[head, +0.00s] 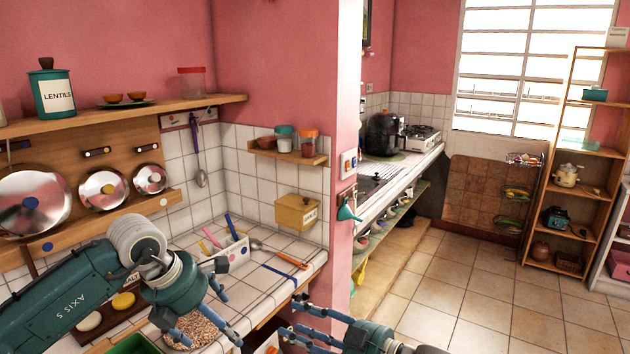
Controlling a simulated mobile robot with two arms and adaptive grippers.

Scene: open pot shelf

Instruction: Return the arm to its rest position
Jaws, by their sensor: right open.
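My left arm comes in from the left, and its teal gripper (205,325) points down over the tiled counter (262,290). Its blue fingers are spread apart, and I see nothing held between them. A round dish of grain (198,328) shows below and between these fingers. My right gripper (293,322) is at the bottom centre, with its fingers pointing left. It is open and empty, just past the counter's front corner. Most of the right arm is out of the frame.
A white utensil holder (232,257) and an orange-handled utensil (287,258) lie on the counter. Pot lids (104,190) stand in a wooden wall rack at left. A pink wall end (343,215) rises behind the right gripper. The tiled floor (470,300) at right is clear.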

